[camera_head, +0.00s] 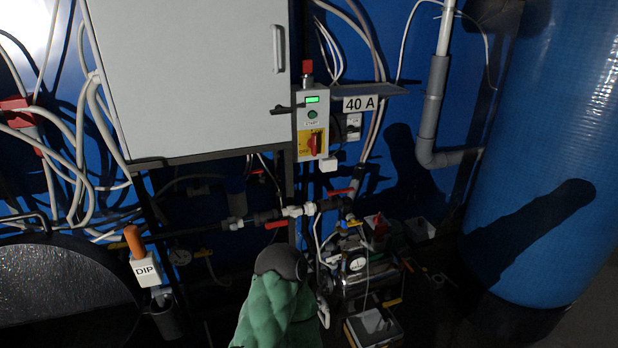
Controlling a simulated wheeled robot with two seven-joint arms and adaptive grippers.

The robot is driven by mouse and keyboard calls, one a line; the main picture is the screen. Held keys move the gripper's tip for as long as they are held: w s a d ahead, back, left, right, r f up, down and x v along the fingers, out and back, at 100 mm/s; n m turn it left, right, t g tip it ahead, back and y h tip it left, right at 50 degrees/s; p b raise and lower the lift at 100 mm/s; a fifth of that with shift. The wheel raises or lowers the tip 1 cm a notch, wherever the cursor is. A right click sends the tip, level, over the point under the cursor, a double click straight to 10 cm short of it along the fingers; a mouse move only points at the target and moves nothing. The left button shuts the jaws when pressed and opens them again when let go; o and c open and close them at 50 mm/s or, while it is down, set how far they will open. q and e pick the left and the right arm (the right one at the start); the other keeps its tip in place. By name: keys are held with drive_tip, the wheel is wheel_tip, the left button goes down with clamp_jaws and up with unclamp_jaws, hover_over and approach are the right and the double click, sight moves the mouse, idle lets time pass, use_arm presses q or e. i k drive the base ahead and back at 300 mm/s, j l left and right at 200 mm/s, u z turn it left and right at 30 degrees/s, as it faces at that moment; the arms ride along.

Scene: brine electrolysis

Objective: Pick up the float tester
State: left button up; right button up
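I cannot tell for certain which thing is the float tester. An orange-handled item (134,241) stands upright at the lower left, just behind a white label reading "DIP" (146,270). Below the label is a dark cylindrical holder (165,317) with a pale top. The lower part of the orange-handled item is hidden by the label. Neither of my grippers shows in the head view, so their distance from these things is not visible.
A grey cabinet (190,75) and a control box (312,125) hang above dark pipework. A green quilted object with a dark rounded top (278,305) stands at the bottom centre. Pump equipment (365,270) is right of it. A large blue tank (550,150) fills the right.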

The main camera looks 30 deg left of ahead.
sight(144, 264)
drive_tip(key=i+u, duration=0.2)
drive_tip(key=u, duration=0.3)
drive_tip(key=i+u, duration=0.2)
drive_tip(key=u, duration=0.25)
drive_tip(key=i+l+u, duration=0.2)
drive_tip(key=u, duration=0.3)
drive_tip(key=i+l+u, duration=0.15)
drive_tip(key=u, duration=0.3)
